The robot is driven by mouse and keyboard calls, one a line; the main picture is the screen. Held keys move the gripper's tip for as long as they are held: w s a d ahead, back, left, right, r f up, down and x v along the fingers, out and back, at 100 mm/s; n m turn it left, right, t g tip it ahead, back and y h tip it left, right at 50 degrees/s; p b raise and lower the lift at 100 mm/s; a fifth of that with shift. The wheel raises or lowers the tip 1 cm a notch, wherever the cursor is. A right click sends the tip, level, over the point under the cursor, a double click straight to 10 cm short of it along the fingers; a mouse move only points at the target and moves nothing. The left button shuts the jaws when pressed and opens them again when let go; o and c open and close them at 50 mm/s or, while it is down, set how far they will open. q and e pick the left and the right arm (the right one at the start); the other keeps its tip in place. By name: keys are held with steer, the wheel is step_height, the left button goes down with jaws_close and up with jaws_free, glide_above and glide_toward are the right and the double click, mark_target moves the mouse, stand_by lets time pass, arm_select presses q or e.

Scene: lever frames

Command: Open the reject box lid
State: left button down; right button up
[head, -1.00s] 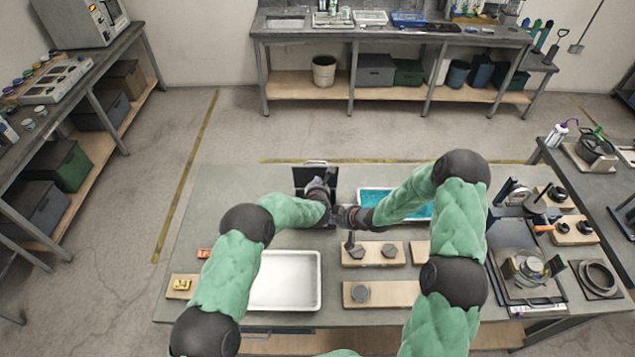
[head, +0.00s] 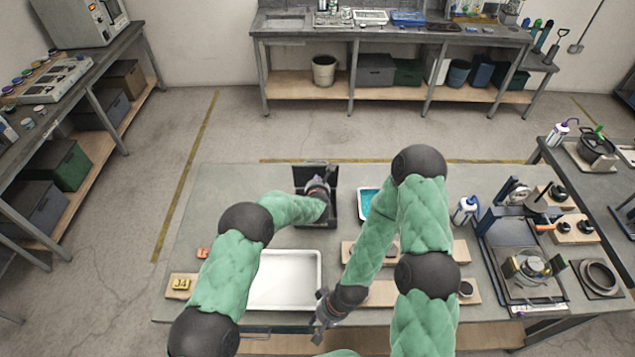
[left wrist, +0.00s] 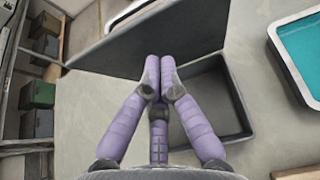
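The reject box (head: 333,212) is a dark open-topped box at the back middle of the table. Its lid (head: 301,178) stands raised at the far side. In the left wrist view the lid (left wrist: 130,42) is a big tilted dark panel, and the box's empty grey interior (left wrist: 212,92) shows to the right. My left gripper (head: 322,188) is over the box. Its purple fingers (left wrist: 160,64) are drawn together with nothing seen between them, tips at the lid's inner face; whether they touch is unclear. My right gripper (head: 322,312) is by the table's front edge, its fingers too small to judge.
A white tray (head: 285,303) lies in front of the box. A blue-filled tray (head: 366,205) is right of it, partly behind my right arm. Wooden blocks (head: 462,252) and a squeeze bottle (head: 465,210) are on the right. The table's back left is clear.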

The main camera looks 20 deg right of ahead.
arm_select(q)
steer(key=shift+w+b, duration=0.2)
steer(key=shift+b, duration=0.35)
steer(key=shift+r, duration=0.15)
steer(key=v, duration=1.2)
